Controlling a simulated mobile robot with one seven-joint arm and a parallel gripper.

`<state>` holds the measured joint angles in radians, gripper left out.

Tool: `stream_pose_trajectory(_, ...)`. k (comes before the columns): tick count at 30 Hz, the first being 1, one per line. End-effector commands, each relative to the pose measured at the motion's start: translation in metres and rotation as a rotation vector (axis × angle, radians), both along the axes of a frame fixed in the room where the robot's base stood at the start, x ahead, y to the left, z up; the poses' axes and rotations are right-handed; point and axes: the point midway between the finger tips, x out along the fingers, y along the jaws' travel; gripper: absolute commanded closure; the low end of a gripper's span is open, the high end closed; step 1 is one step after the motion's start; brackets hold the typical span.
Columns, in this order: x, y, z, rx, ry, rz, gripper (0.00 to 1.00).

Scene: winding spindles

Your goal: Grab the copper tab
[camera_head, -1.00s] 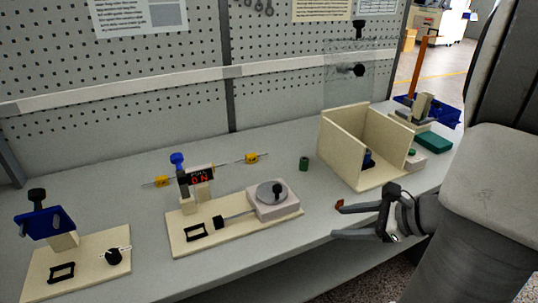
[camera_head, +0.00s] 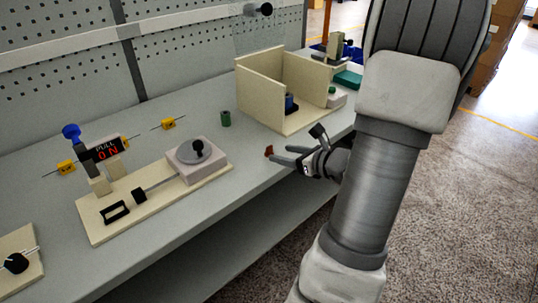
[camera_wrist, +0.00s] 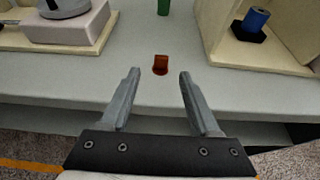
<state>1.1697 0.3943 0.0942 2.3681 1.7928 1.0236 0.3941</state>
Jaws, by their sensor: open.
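The copper tab (camera_wrist: 160,65) is a small reddish-brown piece at the front edge of the bench. In the wrist view it lies ahead of my gripper (camera_wrist: 156,73), between the lines of its two fingers and a little beyond their tips. My gripper is open and empty, and both fingers are apart from the tab. In the head view the tab (camera_head: 269,151) shows just left of my gripper (camera_head: 281,154), whose fingers point left toward it.
A cream open box (camera_head: 262,97) with a blue spool (camera_wrist: 256,19) stands behind and right of the tab. A cream board (camera_head: 105,228) with a round knob unit (camera_head: 196,163) lies left. A green cylinder (camera_head: 226,118) stands behind. Bench surface around the tab is clear.

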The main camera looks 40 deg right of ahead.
Motion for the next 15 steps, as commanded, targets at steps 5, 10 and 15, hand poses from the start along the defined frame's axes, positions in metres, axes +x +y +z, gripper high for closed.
stream_pose_trajectory(5,0.015,0.001,-0.007,0.000,0.000,0.001,0.38)
stream_pose_trajectory(10,0.030,0.002,-0.011,-0.001,-0.001,0.003,0.38)
stream_pose_trajectory(15,0.055,0.003,-0.019,0.001,-0.001,0.002,0.38)
